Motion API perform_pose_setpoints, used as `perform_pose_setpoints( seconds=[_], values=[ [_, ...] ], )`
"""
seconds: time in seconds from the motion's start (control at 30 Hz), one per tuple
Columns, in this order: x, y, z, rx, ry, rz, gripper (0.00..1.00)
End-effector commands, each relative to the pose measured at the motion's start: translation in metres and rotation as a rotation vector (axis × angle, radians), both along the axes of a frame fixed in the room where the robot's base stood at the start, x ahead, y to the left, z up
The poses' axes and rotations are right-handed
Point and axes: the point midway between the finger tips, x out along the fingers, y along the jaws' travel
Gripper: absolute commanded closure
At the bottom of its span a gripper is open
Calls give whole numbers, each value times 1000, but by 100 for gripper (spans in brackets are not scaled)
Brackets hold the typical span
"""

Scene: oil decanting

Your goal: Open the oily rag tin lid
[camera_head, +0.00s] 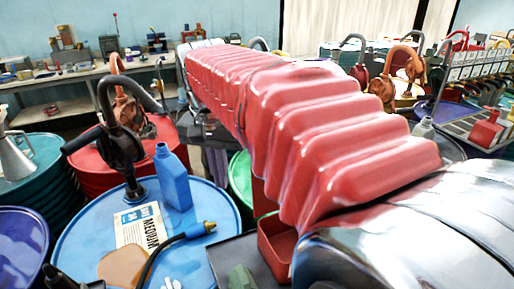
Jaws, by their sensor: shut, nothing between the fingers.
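A small red box-shaped tin (276,262) stands near the bottom centre, just left of the shiny metal part of my arm. It may be the oily rag tin; I see no label. Its top looks open, and an upright red panel (265,199) rises behind it, possibly a raised lid. My red ribbed arm covers the panel's top and the tin's right side. I cannot make out my gripper; the arm reaches to the upper left and its end is not clear.
A blue drum (90,232) at left bears a hand pump (121,145), a blue bottle (174,178), a "MEDIUM" label and a brass-tipped hose (197,231). Red and teal drums stand behind it. A cluttered bench (70,76) lines the back wall. More pumps and drums stand at right.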

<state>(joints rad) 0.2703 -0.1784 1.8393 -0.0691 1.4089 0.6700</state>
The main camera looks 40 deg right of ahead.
Motion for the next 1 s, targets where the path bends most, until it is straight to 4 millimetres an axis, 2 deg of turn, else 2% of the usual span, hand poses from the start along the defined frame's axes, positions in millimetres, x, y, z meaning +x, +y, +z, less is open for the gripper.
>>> perform_pose_setpoints(
  seconds=[0.4,1.0],
  values=[
    [-36,57,-25,-44,-146,376,100],
    [-88,116,-79,-155,-344,866,100]
  ],
)
